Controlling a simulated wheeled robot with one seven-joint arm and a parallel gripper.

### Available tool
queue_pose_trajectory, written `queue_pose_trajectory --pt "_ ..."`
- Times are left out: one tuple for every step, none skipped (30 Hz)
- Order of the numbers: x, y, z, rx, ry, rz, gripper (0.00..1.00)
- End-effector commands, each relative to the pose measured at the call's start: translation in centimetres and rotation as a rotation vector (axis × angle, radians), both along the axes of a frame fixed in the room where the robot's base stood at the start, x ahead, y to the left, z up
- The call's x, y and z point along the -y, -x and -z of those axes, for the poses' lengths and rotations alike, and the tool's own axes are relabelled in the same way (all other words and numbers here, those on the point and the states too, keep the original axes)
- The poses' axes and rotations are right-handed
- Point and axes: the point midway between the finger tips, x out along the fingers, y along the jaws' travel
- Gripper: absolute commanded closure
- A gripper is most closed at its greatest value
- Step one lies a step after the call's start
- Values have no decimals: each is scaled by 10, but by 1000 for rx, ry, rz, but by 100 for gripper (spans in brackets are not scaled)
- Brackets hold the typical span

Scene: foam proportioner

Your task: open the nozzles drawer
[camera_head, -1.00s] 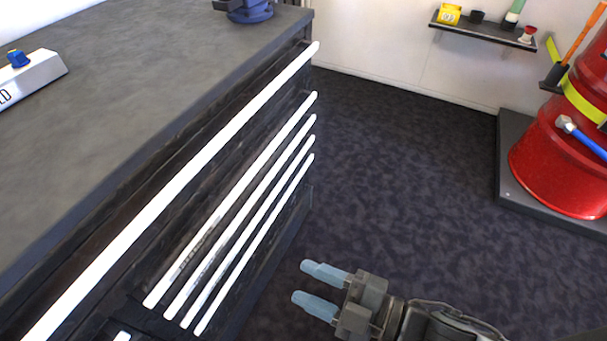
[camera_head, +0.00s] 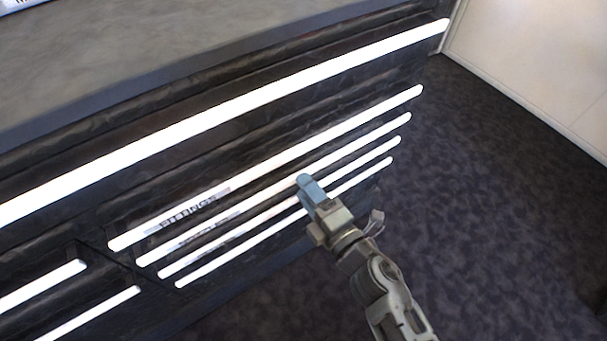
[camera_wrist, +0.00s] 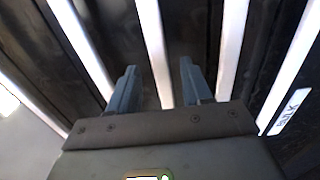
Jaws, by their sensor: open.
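The black cabinet's drawers have long white bar handles and look shut. The top narrow drawer's label (camera_head: 195,211) seems to read FITTINGS; the labels below it are too blurred to read, so I cannot tell which drawer is the nozzles one. My gripper (camera_head: 310,187) is at the drawer fronts, its pale blue fingertips over the second narrow handle (camera_head: 220,220), right of its middle. In the wrist view my gripper (camera_wrist: 162,85) is open, with one white handle (camera_wrist: 153,45) running between its fingers. I cannot tell whether they touch it.
A longer white handle (camera_head: 250,108) runs above, under the grey worktop (camera_head: 150,60). More handles (camera_head: 90,312) are at the lower left. Dark floor (camera_head: 490,210) to the right is clear, up to a pale wall (camera_head: 540,60).

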Motion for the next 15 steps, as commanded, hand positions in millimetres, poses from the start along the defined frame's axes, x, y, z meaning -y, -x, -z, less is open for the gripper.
queue_pose_trajectory --pt "-5 -8 0 2 -1 0 51" --pt "-8 -11 0 1 -1 0 51" --pt "-11 -16 -1 2 -3 -1 51" --pt "-14 -20 -1 1 -2 -1 51" --pt "-15 -22 0 0 -1 -1 51" --pt "-18 -26 0 1 -2 0 51" --pt "-19 -29 0 1 -2 0 51" --pt "-21 -31 0 0 -1 0 51" --pt "-22 -33 0 -1 -2 0 51" --pt "-23 -35 0 -1 -2 0 51" --pt "-24 -36 0 -1 -2 1 51" --pt "-24 -37 0 0 -2 1 51" --pt "-25 -37 0 0 -2 1 51" --pt "-25 -37 0 -1 -2 1 51" --pt "-25 -38 0 -1 -2 1 51"
